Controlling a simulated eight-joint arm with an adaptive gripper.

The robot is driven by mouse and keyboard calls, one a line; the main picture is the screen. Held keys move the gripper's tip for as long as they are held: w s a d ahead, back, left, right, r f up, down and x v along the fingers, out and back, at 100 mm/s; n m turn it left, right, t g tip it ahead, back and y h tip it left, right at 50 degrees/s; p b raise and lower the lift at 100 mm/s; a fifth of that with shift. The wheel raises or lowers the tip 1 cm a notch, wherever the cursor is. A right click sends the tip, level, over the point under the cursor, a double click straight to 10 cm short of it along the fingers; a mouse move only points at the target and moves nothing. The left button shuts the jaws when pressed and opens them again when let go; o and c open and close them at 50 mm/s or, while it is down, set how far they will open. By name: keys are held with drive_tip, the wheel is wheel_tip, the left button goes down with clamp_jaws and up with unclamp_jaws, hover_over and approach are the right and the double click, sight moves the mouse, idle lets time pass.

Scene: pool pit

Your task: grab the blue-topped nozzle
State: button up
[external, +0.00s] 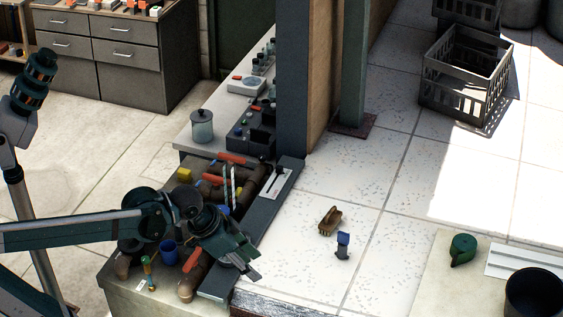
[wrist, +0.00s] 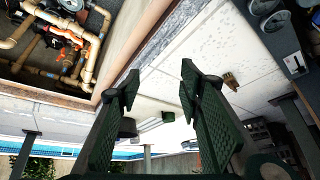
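The blue-topped nozzle (external: 343,245) stands upright on the pale speckled floor in the external view. Its top is blue and its lower part is dark grey. I cannot make it out in the wrist view, where a finger may cover it. My gripper (external: 247,270) is to the left of the nozzle, over the edge of the cluttered bench, and apart from it. In the wrist view my gripper (wrist: 160,82) has its two dark green fingers spread, with nothing between them.
A brown brush (external: 330,220) lies just beyond the nozzle; it also shows in the wrist view (wrist: 230,80). A blue cup (external: 169,252) and pipes crowd the bench by my arm. A green tool (external: 462,249) and black bucket (external: 535,293) stand right.

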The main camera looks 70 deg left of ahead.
drive_tip(key=w+a+r+m+g+p, duration=0.1)
drive_tip(key=w+a+r, duration=0.1)
drive_tip(key=w, duration=0.4)
drive_tip(key=w+a+r+m+p, duration=0.1)
drive_tip(key=w+m+p, duration=0.1)
drive_tip(key=w, duration=0.5)
drive_tip(key=m+g+h+p, duration=0.2)
drive_tip(key=m+h+p, duration=0.1)
drive_tip(key=m+p, duration=0.25)
hover_over(345, 236)
drive_tip(key=a, duration=0.2)
wheel_tip(345, 236, down, 8)
wheel_tip(345, 236, down, 9)
drive_tip(key=shift+f, duration=0.3)
drive_tip(key=shift+x, duration=1.3)
drive_tip(key=shift+d+f, duration=0.15)
